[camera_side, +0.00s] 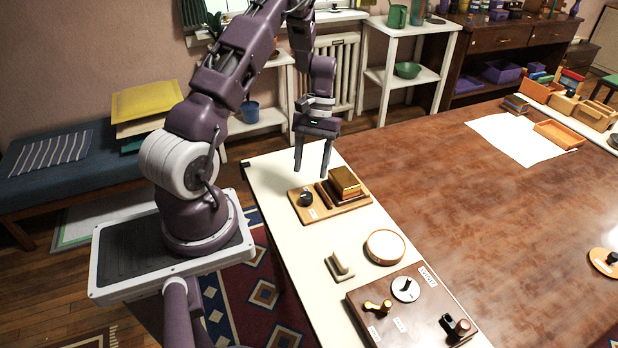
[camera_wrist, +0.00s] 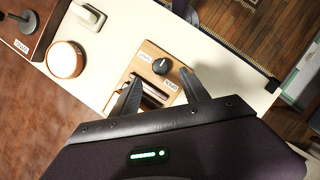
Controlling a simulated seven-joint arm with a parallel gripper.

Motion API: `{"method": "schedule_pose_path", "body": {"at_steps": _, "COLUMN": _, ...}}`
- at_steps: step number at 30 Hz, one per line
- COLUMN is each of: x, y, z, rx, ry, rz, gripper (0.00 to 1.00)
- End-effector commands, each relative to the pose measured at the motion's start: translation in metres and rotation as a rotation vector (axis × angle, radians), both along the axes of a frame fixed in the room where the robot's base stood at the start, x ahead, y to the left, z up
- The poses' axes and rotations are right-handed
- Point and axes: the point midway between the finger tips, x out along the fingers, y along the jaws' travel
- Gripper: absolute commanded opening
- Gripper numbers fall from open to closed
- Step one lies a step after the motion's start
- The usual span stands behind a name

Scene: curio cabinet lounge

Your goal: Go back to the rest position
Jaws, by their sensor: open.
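My gripper (camera_side: 312,160) is open and empty in the side view, its two fingers pointing down. It hangs above the far end of the cream strip of table, over the back of a small wooden board (camera_side: 321,212). The board carries a black knob (camera_side: 305,199) and a gold-brown block (camera_side: 344,182). In the wrist view my gripper (camera_wrist: 158,97) has its fingers spread wide over the same board (camera_wrist: 148,50). The black knob (camera_wrist: 161,66) shows between and beyond the fingertips. My gripper's body hides part of the board there.
A round wooden-rimmed dish (camera_side: 385,247), a beige switch-like piece (camera_side: 339,266) and a brown panel with knobs (camera_side: 413,303) stand along the cream strip. A brown table (camera_side: 470,200) lies to the right, its middle clear. A white shelf (camera_side: 407,76) stands behind.

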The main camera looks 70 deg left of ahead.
Motion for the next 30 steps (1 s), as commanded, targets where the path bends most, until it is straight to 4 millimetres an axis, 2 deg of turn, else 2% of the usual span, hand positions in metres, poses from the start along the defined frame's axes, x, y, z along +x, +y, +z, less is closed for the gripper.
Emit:
{"method": "schedule_pose_path", "body": {"at_steps": 8, "x": 0.001, "y": 0.000, "z": 0.002, "rx": 0.001, "ry": -0.002, "rz": -0.002, "gripper": 0.53}}
{"method": "schedule_pose_path", "body": {"at_steps": 10, "x": 0.007, "y": -0.005, "z": 0.016, "rx": 0.012, "ry": -0.024, "rz": -0.019, "gripper": 0.53}}
{"method": "schedule_pose_path", "body": {"at_steps": 11, "x": 0.011, "y": -0.010, "z": 0.028, "rx": 0.020, "ry": -0.042, "rz": -0.033, "gripper": 0.53}}
{"method": "schedule_pose_path", "body": {"at_steps": 14, "x": 0.025, "y": -0.042, "z": 0.089, "rx": 0.066, "ry": -0.143, "rz": -0.123, "gripper": 0.53}}
{"method": "schedule_pose_path", "body": {"at_steps": 15, "x": 0.027, "y": -0.061, "z": 0.118, "rx": 0.087, "ry": -0.193, "rz": -0.168, "gripper": 0.53}}
{"method": "schedule_pose_path", "body": {"at_steps": 17, "x": 0.022, "y": -0.090, "z": 0.158, "rx": 0.119, "ry": -0.268, "rz": -0.243, "gripper": 0.53}}
{"method": "schedule_pose_path", "body": {"at_steps": 18, "x": 0.016, "y": -0.111, "z": 0.182, "rx": 0.139, "ry": -0.322, "rz": -0.293, "gripper": 0.53}}
{"method": "schedule_pose_path", "body": {"at_steps": 21, "x": -0.015, "y": -0.159, "z": 0.233, "rx": 0.194, "ry": -0.457, "rz": -0.426, "gripper": 0.53}}
{"method": "schedule_pose_path", "body": {"at_steps": 24, "x": -0.058, "y": -0.198, "z": 0.264, "rx": 0.249, "ry": -0.593, "rz": -0.553, "gripper": 0.53}}
{"method": "schedule_pose_path", "body": {"at_steps": 27, "x": -0.098, "y": -0.221, "z": 0.276, "rx": 0.297, "ry": -0.709, "rz": -0.652, "gripper": 0.53}}
{"method": "schedule_pose_path", "body": {"at_steps": 30, "x": -0.124, "y": -0.231, "z": 0.277, "rx": 0.332, "ry": -0.788, "rz": -0.716, "gripper": 0.53}}
